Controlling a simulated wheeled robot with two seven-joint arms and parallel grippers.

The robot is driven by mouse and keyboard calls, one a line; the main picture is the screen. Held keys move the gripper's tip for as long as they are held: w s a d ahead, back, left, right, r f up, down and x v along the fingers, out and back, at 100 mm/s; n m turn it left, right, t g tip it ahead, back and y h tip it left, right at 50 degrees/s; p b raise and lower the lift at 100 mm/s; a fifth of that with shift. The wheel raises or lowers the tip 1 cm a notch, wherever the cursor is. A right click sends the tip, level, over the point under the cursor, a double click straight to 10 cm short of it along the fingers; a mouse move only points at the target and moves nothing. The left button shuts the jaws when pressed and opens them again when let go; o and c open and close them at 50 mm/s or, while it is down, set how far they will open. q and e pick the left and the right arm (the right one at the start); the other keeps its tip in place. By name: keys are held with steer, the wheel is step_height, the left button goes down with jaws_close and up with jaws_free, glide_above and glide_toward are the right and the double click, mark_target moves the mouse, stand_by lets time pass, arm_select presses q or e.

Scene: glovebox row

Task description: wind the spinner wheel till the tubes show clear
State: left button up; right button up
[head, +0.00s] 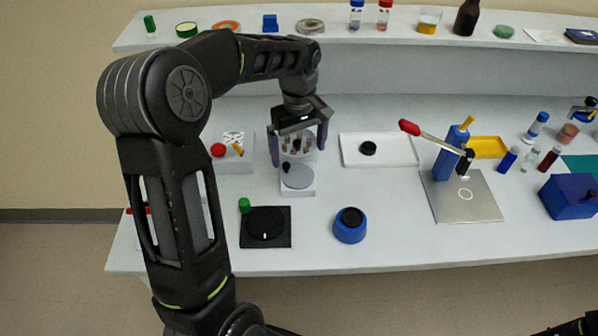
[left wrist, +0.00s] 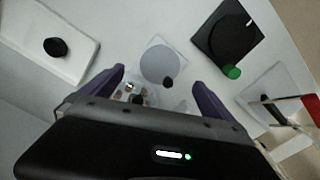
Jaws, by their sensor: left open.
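The spinner has a grey wheel (head: 298,178) with a small black knob (head: 286,167) on its rim, on a white base (head: 297,190). Behind the wheel, a clear round holder carries several brownish tubes (head: 296,145), partly hidden by my gripper. My left gripper (head: 298,155) is open, pointing down, with its purple fingers either side of the tube holder. In the left wrist view the grey wheel (left wrist: 160,62) and its knob (left wrist: 168,82) lie just beyond and between the fingertips (left wrist: 158,77). I cannot tell whether a finger touches anything. The tubes' contents are too small to judge.
A black dial with a green knob (head: 244,205) and a blue round pot (head: 350,232) stand in front. A white tray with a black knob (head: 368,148) is to the right. A red-tipped lever on a blue stand (head: 448,155) is farther right. A shelf (head: 340,32) runs behind.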

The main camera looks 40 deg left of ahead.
mark_target(299, 176)
arm_select(q)
steer(key=shift+s+d, duration=0.1)
steer(key=shift+f+p, duration=0.7)
steer(key=shift+f, duration=3.2)
steer(key=c, duration=1.4)
